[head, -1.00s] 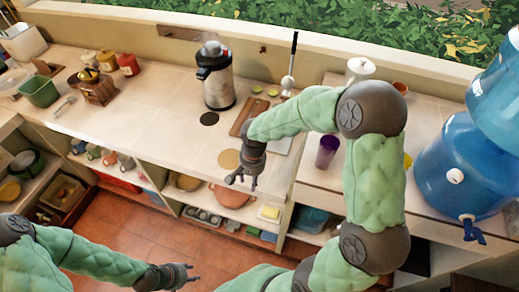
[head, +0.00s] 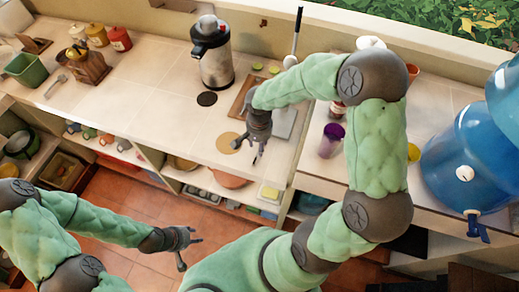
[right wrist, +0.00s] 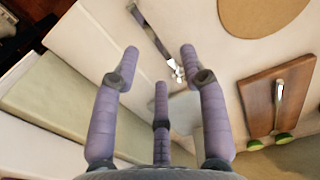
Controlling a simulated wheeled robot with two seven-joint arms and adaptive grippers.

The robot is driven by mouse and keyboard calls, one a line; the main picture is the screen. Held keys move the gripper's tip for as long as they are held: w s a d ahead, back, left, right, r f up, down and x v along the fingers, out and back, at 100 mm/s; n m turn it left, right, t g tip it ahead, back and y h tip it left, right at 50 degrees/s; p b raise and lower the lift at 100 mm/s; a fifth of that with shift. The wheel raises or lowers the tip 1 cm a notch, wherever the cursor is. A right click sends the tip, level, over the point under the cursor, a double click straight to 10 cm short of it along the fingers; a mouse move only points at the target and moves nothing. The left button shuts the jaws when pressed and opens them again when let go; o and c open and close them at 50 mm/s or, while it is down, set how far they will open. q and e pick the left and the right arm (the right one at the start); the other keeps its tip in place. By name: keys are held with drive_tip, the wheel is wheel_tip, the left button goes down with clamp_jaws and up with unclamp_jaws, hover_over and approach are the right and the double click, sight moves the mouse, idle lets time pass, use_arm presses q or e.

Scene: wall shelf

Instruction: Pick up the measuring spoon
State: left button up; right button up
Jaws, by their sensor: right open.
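A slim metal utensil that looks like the measuring spoon (right wrist: 152,36) lies on the pale counter in the right wrist view, its shiny end between my fingertips in the picture. My right gripper (right wrist: 160,68) is open and empty, pointing down toward it. In the head view my right gripper (head: 256,158) is over the counter's front part, right of the tan round mat (head: 229,142), and seems to hide the utensil. I cannot tell the exact gap to it. My left gripper (head: 193,251) is open and empty, low over the floor in front of the counter.
A wooden cutting board (right wrist: 262,94) lies beside the mat, with lime slices and a light-coloured utensil. A flask (head: 214,62) stands behind. A purple cup (head: 331,140) is to the right. Another metal utensil (head: 56,86) lies far left by a green bin (head: 25,68).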

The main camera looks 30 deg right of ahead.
drive_tip(key=shift+s+a+f, duration=0.1)
drive_tip(key=shift+s+f, duration=0.05)
drive_tip(key=shift+f, duration=1.8)
clamp_jaws()
drive_tip(key=shift+r, duration=0.15)
drive_tip(key=shift+r, duration=0.65)
drive_tip(key=s+a+r+p, duration=0.1)
drive_tip(key=s+a+r, duration=0.8)
drive_tip(key=a+r, duration=0.1)
drive_tip(key=shift+a+r+p, duration=0.4)
drive_tip(key=shift+r, duration=0.3)
drive_tip(key=shift+w, duration=0.1)
